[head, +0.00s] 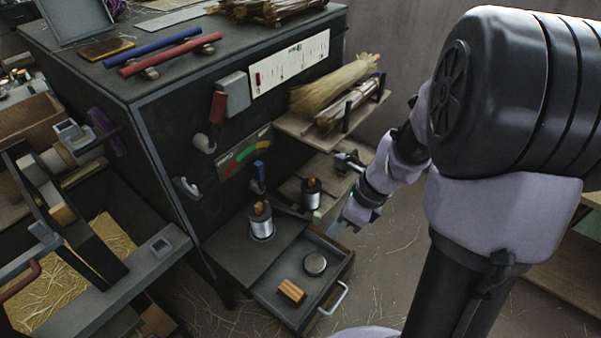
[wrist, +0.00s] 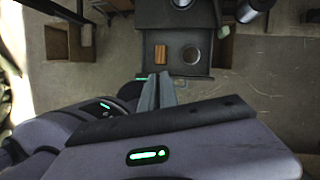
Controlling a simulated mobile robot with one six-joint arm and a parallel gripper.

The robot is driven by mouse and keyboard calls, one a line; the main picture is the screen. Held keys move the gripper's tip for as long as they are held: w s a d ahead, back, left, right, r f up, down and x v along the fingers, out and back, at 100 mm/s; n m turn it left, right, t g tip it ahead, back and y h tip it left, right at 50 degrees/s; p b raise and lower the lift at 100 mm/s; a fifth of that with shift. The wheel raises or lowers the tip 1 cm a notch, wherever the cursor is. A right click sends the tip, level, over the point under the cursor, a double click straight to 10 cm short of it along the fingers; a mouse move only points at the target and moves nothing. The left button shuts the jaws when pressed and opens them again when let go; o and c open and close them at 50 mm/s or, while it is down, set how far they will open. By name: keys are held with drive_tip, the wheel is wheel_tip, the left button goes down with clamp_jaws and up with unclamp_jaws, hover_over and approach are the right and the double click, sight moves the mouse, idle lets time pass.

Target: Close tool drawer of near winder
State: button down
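The tool drawer (head: 268,292) of the near winder (head: 170,130) is pulled out at the base of the dark cabinet. Its pale bar handle (head: 335,299) is on the drawer front. Inside lie an orange-brown block bundle (head: 291,291) and a round grey tin (head: 315,264). The drawer also shows at the top of the wrist view (wrist: 174,67). My gripper (head: 338,226) is in the air beyond and above the handle, apart from it. In the wrist view its fingers (wrist: 157,78) are close together with nothing seen between them.
Straw-littered floor (head: 390,260) is open right of the drawer.

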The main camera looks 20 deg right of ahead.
drive_tip(key=s+d+f+m+y+p, duration=0.1)
drive_tip(key=s+d+f+m, duration=0.1)
drive_tip(key=d+f+m, duration=0.3)
drive_tip(key=s+d+f+m+y+p, duration=0.1)
drive_tip(key=s+d+f+m+p, duration=0.1)
drive_tip(key=f+m, duration=0.5)
drive_tip(key=m+y+b, duration=0.1)
drive_tip(key=m+b, duration=0.5)
drive_tip(key=m, duration=0.4)
approach(322, 301)
drive_tip(key=x, duration=0.4)
drive_tip(key=shift+s+a+r, duration=0.1)
drive_tip(key=shift+a+r, duration=0.05)
drive_tip(key=shift+a, duration=0.1)
